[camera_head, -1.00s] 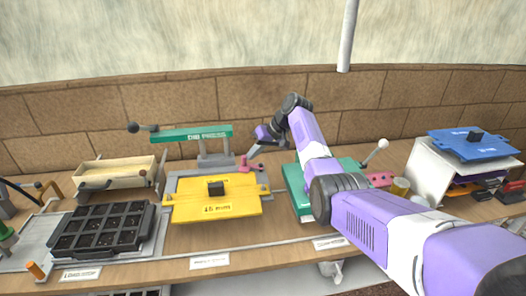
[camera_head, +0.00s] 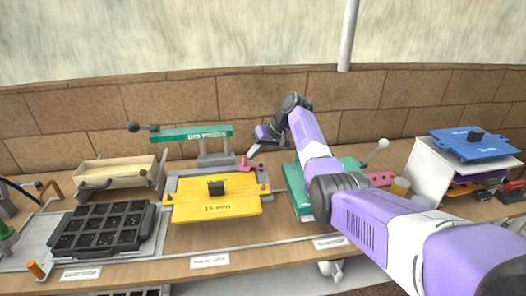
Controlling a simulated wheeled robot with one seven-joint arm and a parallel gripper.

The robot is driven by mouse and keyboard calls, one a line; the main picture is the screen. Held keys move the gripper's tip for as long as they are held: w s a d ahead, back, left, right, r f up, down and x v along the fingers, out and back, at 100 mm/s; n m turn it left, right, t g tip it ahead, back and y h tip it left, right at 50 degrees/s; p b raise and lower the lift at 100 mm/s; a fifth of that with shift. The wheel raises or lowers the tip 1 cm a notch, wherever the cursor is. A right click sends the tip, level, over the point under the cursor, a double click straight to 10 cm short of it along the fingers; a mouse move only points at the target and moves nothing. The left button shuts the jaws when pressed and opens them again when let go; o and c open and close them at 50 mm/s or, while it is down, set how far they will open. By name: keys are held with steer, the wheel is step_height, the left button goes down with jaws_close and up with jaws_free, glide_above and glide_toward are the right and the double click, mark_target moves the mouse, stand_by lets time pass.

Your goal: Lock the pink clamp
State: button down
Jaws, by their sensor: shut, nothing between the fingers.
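The small pink clamp (camera_head: 246,164) sits at the back right corner of the yellow plate's grey base, near the foot of the green press. My gripper (camera_head: 252,152) is at the end of my purple and white arm, just above and to the right of the pink clamp. Its fingers point down and left, shut with nothing in them. I cannot tell whether the fingertips touch the clamp. The clamp is small in view, and whether it is locked is not clear.
The yellow plate (camera_head: 213,205) with a black knob lies in front of the clamp. The green press (camera_head: 190,134) stands behind left. A black cell tray (camera_head: 100,229) is at left, a wooden box (camera_head: 118,171) behind it. A green plate (camera_head: 296,192) and blue plate (camera_head: 460,147) are at right.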

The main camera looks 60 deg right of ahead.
steer(key=shift+w+a+r, duration=0.2)
steer(key=shift+w+a, duration=0.05)
steer(key=shift+s+d+p, duration=0.2)
steer(key=shift+s+p, duration=0.3)
steer(key=shift+s+d+f, duration=0.15)
steer(key=shift+s, duration=0.15)
steer(key=shift+d, duration=0.1)
